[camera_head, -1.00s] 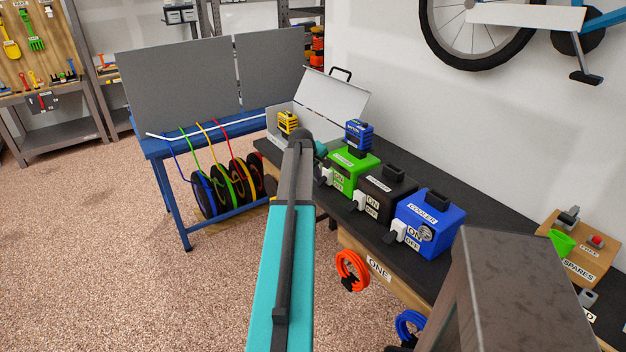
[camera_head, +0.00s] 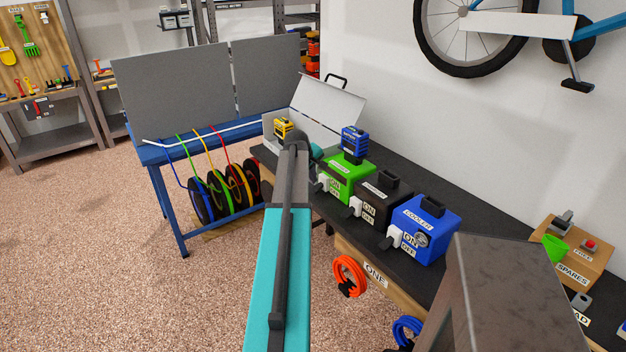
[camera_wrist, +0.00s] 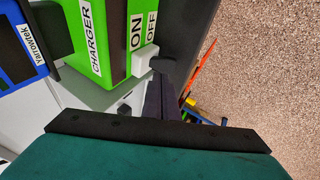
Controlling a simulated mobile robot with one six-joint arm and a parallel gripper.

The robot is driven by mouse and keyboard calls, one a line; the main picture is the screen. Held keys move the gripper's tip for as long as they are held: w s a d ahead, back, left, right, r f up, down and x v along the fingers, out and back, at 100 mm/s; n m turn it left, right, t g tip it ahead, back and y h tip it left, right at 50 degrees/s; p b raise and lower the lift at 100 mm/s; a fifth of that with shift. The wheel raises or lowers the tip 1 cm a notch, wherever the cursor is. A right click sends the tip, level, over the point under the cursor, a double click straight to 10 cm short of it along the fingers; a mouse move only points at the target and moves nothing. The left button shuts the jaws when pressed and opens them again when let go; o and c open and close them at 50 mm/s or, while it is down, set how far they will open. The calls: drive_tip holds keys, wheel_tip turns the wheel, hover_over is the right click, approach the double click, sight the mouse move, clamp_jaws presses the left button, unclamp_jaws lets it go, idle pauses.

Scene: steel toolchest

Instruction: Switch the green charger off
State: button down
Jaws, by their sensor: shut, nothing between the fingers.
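The green charger (camera_head: 347,180) stands on the black bench top, left of the black and blue boxes, with a blue battery (camera_head: 353,143) on it. In the wrist view the charger (camera_wrist: 112,68) shows its CHARGER, ON and OFF labels. Its white switch block (camera_wrist: 146,60) with a dark lever (camera_wrist: 163,65) sits beside the ON/OFF labels. I cannot tell which way the lever is set. My gripper (camera_wrist: 162,88) is shut and empty, its tips close to the lever; contact cannot be told. In the head view my arm hides the gripper.
A black box (camera_head: 375,205) and the blue cooler box (camera_head: 420,232) with similar switches stand to the right. An open grey case (camera_head: 330,103) and a yellow battery (camera_head: 283,128) are behind. An orange cable coil (camera_head: 349,277) hangs at the bench front. The floor at left is clear.

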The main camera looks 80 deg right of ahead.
drive_tip(key=w+a+b+v, duration=0.1)
drive_tip(key=v, duration=1)
drive_tip(key=shift+w, duration=0.2)
drive_tip(key=shift+w+a, duration=0.15)
idle(0.3)
